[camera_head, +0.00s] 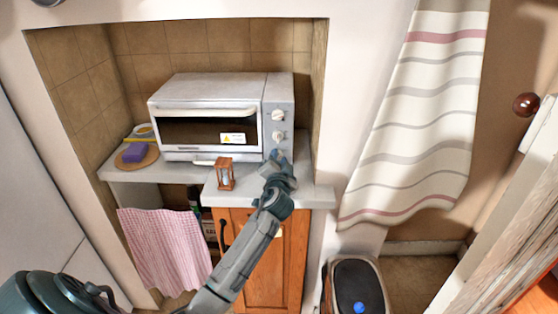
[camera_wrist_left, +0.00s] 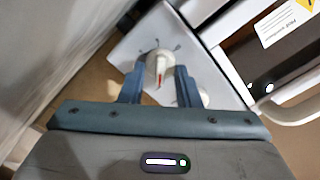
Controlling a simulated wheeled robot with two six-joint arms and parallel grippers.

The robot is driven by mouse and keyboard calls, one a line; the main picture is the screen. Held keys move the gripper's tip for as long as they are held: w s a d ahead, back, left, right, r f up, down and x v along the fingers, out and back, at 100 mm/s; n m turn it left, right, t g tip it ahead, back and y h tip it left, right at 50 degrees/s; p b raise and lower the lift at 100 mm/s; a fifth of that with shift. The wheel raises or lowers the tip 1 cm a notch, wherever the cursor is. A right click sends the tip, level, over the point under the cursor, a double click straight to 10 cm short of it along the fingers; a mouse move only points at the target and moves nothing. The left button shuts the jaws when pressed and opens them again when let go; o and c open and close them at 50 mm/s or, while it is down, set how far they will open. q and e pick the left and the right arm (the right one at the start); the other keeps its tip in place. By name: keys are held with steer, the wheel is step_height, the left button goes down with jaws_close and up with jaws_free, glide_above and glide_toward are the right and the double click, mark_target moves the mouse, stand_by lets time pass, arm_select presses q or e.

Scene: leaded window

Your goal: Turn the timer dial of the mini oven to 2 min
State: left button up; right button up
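The mini oven (camera_head: 205,90) stands on the counter in the niche, its control panel (camera_head: 271,95) on the right side. Two light knobs show there, an upper (camera_head: 278,115) and a lower one (camera_head: 278,135); the bottom of the panel is hidden behind my left gripper (camera_head: 278,160). In the left wrist view, a pale dial (camera_wrist_left: 153,60) with a red pointer mark sits between the two fingers of my left gripper (camera_wrist_left: 159,72). The fingers are apart, with gaps visible on both sides of the dial. Another knob (camera_wrist_left: 204,97) is partly hidden behind one finger. My right gripper is not in view.
A wooden hourglass (camera_head: 225,174) stands on the counter (camera_head: 315,196) left of my left gripper. A purple sponge (camera_head: 134,152) lies on a round board farther left. A pink cloth (camera_head: 165,245) hangs below. A striped curtain (camera_head: 420,110) hangs on the right.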

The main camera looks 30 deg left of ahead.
arm_select(q)
steer(key=shift+c, duration=0.4)
steer(key=shift+m+p, duration=0.35)
steer(key=shift+m, duration=0.25)
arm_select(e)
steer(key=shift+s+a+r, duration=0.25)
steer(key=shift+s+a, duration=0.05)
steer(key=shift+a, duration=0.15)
arm_select(q)
steer(key=o, duration=0.9)
steer(key=shift+o, duration=0.2)
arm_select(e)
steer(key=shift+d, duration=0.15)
arm_select(q)
steer(key=shift+d+f, duration=0.1)
